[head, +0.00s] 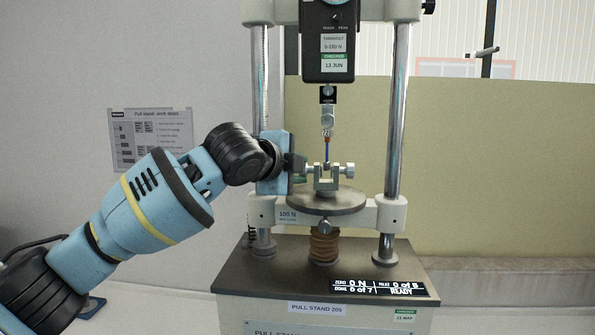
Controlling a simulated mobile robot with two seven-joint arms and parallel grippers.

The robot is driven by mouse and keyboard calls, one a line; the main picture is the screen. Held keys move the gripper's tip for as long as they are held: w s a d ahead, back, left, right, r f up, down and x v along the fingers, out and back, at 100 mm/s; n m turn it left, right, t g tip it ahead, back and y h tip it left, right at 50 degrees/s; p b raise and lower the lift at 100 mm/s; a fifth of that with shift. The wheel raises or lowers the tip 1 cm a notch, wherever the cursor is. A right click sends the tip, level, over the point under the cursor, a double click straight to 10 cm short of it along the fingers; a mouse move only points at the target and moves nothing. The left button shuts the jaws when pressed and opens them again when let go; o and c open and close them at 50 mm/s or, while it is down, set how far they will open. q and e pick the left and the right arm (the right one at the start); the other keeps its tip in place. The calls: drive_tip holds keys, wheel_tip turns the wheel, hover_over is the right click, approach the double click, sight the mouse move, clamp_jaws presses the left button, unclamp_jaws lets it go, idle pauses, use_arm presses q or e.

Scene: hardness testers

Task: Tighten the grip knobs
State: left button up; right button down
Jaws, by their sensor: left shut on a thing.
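The pull stand's lower grip (327,180) sits on a round grey plate (327,200) between two chrome columns. Its right knob (348,170) sticks out to the right, uncovered. My left gripper (302,169) reaches in from the left and is shut on the left grip knob, which its dark fingers mostly hide. My right gripper is not in view.
The left column (260,85) stands close beside my left gripper; the right column (397,110) flanks the grip. A small display (380,288) on the dark base reads READY. A sheet of instructions (150,135) hangs on the wall. Space right of the stand is clear.

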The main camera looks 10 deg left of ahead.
use_arm(q)
drive_tip(key=shift+g, duration=0.5)
drive_tip(key=o, duration=0.7)
drive_tip(key=shift+r, duration=0.1)
drive_tip(key=shift+v, duration=3.9)
drive_tip(key=shift+o, duration=0.5)
